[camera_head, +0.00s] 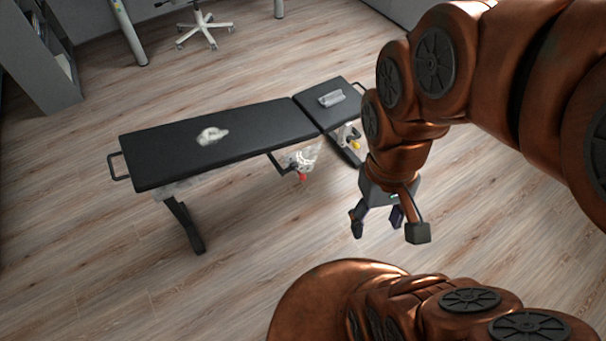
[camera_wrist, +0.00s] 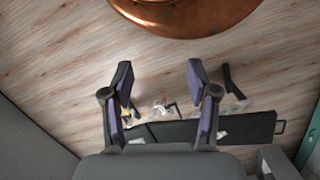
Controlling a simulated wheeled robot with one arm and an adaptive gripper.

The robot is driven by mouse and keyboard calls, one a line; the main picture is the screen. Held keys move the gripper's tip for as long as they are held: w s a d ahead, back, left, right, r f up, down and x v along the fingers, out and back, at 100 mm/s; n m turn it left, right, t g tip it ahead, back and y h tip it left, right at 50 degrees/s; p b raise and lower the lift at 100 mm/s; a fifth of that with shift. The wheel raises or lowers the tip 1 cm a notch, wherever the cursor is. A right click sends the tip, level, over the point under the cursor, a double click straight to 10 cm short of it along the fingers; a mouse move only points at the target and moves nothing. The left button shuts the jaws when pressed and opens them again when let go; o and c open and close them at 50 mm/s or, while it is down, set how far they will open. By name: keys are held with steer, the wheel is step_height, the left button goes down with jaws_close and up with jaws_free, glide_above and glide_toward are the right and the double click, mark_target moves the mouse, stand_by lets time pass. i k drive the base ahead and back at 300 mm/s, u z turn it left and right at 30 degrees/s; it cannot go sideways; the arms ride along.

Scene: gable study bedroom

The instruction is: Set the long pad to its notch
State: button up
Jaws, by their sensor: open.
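The long pad (camera_head: 255,130) is the larger black section of a bench and lies about flat, roughly in line with the short pad (camera_head: 345,113). A dark bar handle (camera_head: 118,166) sticks out at its far left end. Below its inner end is a metal bracket with a red tip (camera_head: 302,177); I cannot make out any notch. My gripper (camera_head: 388,226) is open and empty, in front of and to the right of the bench, apart from it. In the wrist view, the long pad (camera_wrist: 248,126) shows beyond the open fingers (camera_wrist: 160,78), its handle (camera_wrist: 280,127) at right.
A crumpled whitish thing (camera_head: 212,136) lies on the long pad and a grey object (camera_head: 331,98) on the short pad. Something yellow (camera_head: 355,145) shows beneath the short pad. A bench leg (camera_head: 187,224) stands at left. A swivel chair base (camera_head: 205,27) is behind. The wood floor (camera_head: 150,275) in front is clear.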

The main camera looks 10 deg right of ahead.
mark_target(157, 157)
steer(key=z, duration=1.45)
steer(key=k, duration=1.4)
steer(key=u, duration=2.05)
steer(key=i, duration=0.5)
steer(key=u, duration=0.8)
steer(key=i, duration=0.35)
steer(key=u, duration=0.45)
